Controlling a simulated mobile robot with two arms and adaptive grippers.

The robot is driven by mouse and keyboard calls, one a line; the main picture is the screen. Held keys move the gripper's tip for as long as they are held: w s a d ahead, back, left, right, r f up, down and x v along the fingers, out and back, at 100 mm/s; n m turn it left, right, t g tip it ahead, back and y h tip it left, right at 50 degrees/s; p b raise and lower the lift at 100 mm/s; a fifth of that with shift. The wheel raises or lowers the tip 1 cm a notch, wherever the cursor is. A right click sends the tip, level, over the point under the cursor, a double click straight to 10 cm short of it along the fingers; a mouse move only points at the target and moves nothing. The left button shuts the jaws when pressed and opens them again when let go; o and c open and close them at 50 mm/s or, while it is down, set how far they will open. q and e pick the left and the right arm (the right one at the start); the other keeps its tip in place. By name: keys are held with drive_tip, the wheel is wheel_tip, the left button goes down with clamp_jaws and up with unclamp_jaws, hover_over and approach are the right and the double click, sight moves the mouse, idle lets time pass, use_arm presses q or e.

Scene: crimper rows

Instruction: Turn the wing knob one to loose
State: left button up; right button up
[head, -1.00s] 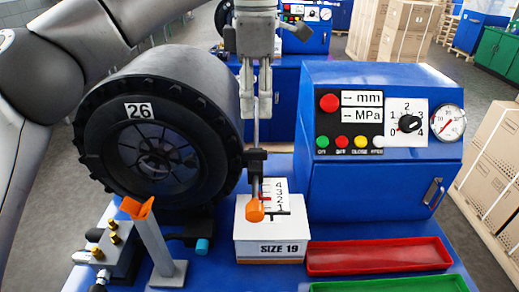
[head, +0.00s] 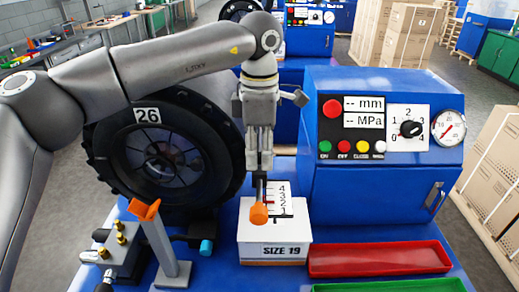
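No part in view is labelled as the wing knob. A black knob (head: 411,129) sits on a white dial numbered 0 to 4 on the blue cabinet. An orange wing-shaped piece (head: 146,209) tops a grey post at the front left. My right gripper is out of view.
A black wheel-like drum (head: 176,120) marked 26 stands behind my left arm. The blue cabinet (head: 355,195) is right of the gripper. A red tray (head: 378,259) and a green tray (head: 390,286) lie at the front right. Brass fittings (head: 120,232) are at the front left.

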use_arm(q)
clamp_jaws()
drive_tip(key=shift+n, duration=0.4)
drive_tip(key=n+b, duration=0.1)
drive_tip(key=n, duration=0.1)
drive_tip(key=shift+n+b, duration=0.35)
drive_tip(key=shift+n, duration=0.05)
drive_tip(key=n+b, duration=0.2)
drive_tip(key=n, duration=0.3)
drive_tip(key=n+b, duration=0.1)
drive_tip(key=n, duration=0.4)
drive_tip(key=shift+n+b, duration=0.3)
drive_tip(key=shift+n, duration=0.1)
drive_tip(key=shift+r+n+b, duration=0.15)
drive_tip(key=shift+n+b, duration=0.35)
drive_tip(key=shift+n, duration=1.3)
drive_tip(key=shift+w, duration=0.1)
unclamp_jaws()
